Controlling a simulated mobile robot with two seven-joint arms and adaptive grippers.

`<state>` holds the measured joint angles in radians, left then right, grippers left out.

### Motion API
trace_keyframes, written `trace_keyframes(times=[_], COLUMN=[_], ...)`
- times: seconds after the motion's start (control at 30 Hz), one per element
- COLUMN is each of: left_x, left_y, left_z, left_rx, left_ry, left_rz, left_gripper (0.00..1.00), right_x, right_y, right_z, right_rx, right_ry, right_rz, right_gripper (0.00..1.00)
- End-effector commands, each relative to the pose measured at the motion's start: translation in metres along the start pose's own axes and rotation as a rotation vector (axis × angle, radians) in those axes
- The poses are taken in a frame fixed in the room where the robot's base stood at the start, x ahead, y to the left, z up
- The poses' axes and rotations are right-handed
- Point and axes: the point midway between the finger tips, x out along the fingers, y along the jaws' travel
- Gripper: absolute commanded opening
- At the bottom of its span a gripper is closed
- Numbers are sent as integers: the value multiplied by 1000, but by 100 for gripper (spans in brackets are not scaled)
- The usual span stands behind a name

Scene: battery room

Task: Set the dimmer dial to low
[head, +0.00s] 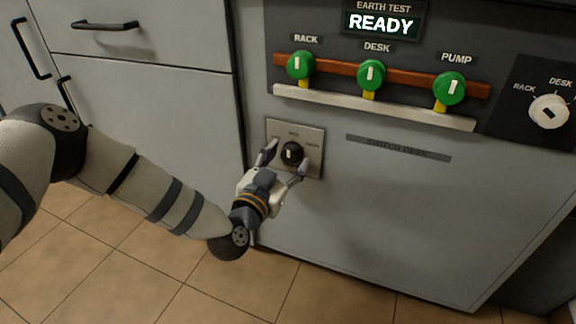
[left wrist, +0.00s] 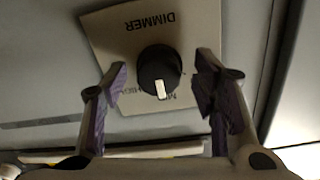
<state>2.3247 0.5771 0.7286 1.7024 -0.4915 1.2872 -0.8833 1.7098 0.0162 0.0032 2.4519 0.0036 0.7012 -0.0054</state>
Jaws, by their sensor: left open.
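The dimmer dial (head: 292,153) is a round black knob with a white mark, on a square metal plate (head: 314,137) on the cabinet front. My left gripper (head: 285,157) is open at the dial, one finger on each side. In the left wrist view the dial (left wrist: 159,70) sits between the spread fingers (left wrist: 160,85), with a gap on both sides. The plate (left wrist: 115,35) reads DIMMER upside down there. The white mark points down in that picture, towards the partly hidden MED lettering. My right gripper is not in view.
Above the plate are three green knobs marked RACK (head: 300,65), DESK (head: 370,75) and PUMP (head: 449,88), over a pale ledge (head: 375,109). A white selector knob (head: 549,111) is at the far right. A lit READY display (head: 381,24) is at the top.

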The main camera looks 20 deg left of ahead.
Motion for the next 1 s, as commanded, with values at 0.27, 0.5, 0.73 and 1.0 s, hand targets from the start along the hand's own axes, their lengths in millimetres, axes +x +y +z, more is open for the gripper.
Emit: trace_keyframes(times=[0.27,0.5,0.73,1.0], left_x=[2,1,1,1], left_y=[0,0,0,1], left_z=[-1,-1,-1,-2], left_rx=[-1,-1,-19,-154], left_ry=[0,0,0,5], left_rz=[1,1,1,1], left_gripper=[49,6,6,6], right_x=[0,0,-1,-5], right_y=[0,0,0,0], right_z=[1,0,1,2], right_rx=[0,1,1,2], right_ry=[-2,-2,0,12], right_rz=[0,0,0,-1], right_gripper=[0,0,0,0])
